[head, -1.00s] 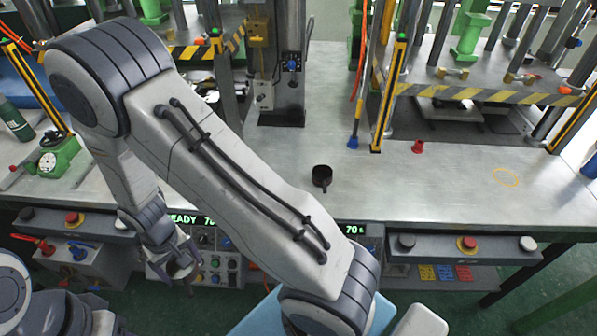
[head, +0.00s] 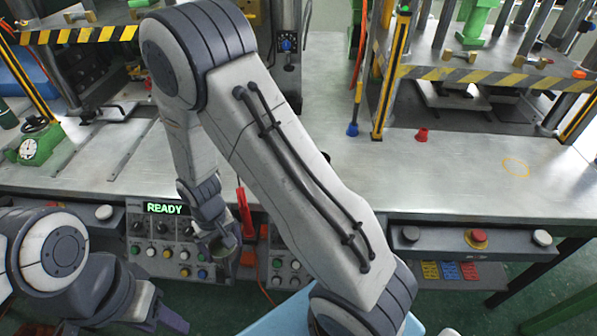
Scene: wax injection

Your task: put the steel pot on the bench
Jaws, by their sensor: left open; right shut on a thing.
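My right gripper (head: 222,246) hangs in front of the bench's control panel, below the level of the bench top. It is shut on a small round metallic thing with a greenish inside, which appears to be the steel pot (head: 226,243); the fingers hide part of it. My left gripper (head: 168,318) is at the lower left, open and apart from the pot. The grey metal bench (head: 460,185) spans the view, and its right part is largely clear. A yellow ring mark (head: 515,167) is on the bench top at the right.
A small dark cup (head: 326,157) on the bench is mostly hidden behind my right arm. A red cone-shaped piece (head: 422,134) stands near the right press. Yellow-black striped guards (head: 490,78) border the press. A red handle (head: 244,212) hangs before the panel.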

